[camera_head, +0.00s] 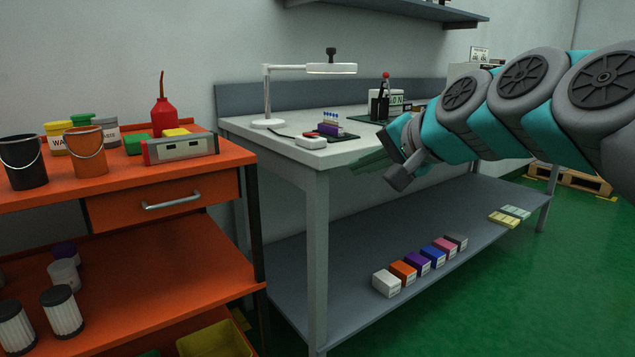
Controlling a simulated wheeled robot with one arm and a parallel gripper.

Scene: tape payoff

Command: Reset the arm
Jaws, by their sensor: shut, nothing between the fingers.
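My arm, teal and grey with several round dark joint caps, reaches in from the right edge in the head camera view. My gripper (388,166) is at its left end, in front of the long front edge of the grey workbench (350,147), near bench-top height. It appears shut, and I see nothing held in it. The fingers are small and dark here, partly lost against the bench. The arm hides part of the bench's right side.
An orange cart (215,168) stands at the left, with buckets and a red oil can (164,118). A lamp (331,68) stands on the bench. Several small boxes (432,256) sit on the lower shelf. Green floor (530,285) is clear at the lower right.

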